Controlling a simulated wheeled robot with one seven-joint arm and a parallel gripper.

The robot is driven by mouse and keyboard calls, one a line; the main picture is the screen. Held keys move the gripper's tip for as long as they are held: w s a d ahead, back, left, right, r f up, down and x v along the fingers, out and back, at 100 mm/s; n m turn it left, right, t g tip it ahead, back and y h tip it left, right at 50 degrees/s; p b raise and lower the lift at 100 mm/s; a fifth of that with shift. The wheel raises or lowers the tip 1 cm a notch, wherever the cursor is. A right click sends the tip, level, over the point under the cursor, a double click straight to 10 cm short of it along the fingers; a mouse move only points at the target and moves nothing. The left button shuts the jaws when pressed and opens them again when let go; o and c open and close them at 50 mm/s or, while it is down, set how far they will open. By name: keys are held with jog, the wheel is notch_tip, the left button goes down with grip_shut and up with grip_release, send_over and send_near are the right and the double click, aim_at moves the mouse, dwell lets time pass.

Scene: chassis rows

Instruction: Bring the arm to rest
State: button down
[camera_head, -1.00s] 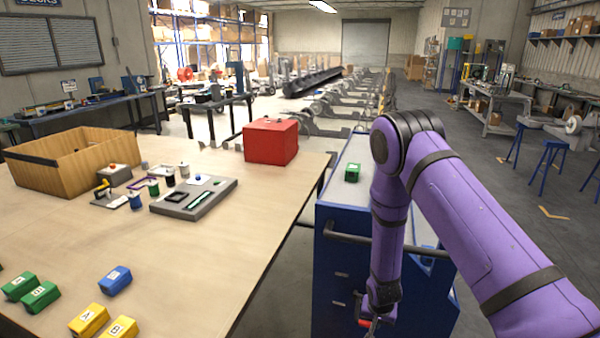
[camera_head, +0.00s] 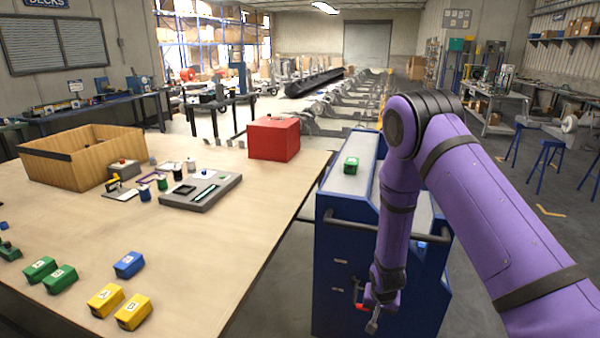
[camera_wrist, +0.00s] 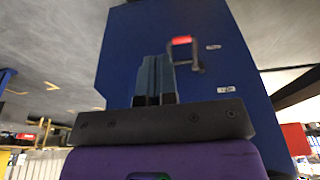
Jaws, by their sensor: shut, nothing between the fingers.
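My purple arm hangs down at the right of the head view, bent at its elbow. My gripper (camera_head: 373,322) is at its lower end, in front of the side of a blue cabinet (camera_head: 340,270). In the wrist view the gripper's fingers (camera_wrist: 154,75) are together with nothing between them. Beyond them is the blue cabinet side (camera_wrist: 140,40) with a red-topped hook or handle (camera_wrist: 181,41). I cannot tell how near the fingers are to the cabinet.
A green block (camera_head: 351,165) sits on the cabinet top. A dark handle bar (camera_head: 385,233) juts from the cabinet. The wooden table (camera_head: 215,270) at left bears a red box (camera_head: 273,139), a wooden crate (camera_head: 60,170) and several coloured blocks.

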jog(key=s+d+r+n+t+y, duration=0.1)
jog(key=s+d+r, duration=0.1)
jog(key=r, duration=1.5)
jog(key=s+d+r, duration=0.1)
jog(key=s+r, duration=0.1)
jog(key=r, duration=1.5)
jog(key=s+d+r+n+t, duration=0.1)
jog(key=s+d+r+n, duration=0.15)
jog(key=s+r, duration=1)
jog(key=s+d+r, duration=0.1)
jog(key=s+r, duration=0.2)
jog(key=s, duration=0.4)
jog(key=s+d+r, duration=0.1)
jog(key=s+r, duration=0.2)
jog(key=s, duration=0.4)
jog(key=shift+t, duration=0.4)
jog(key=shift+s, duration=0.1)
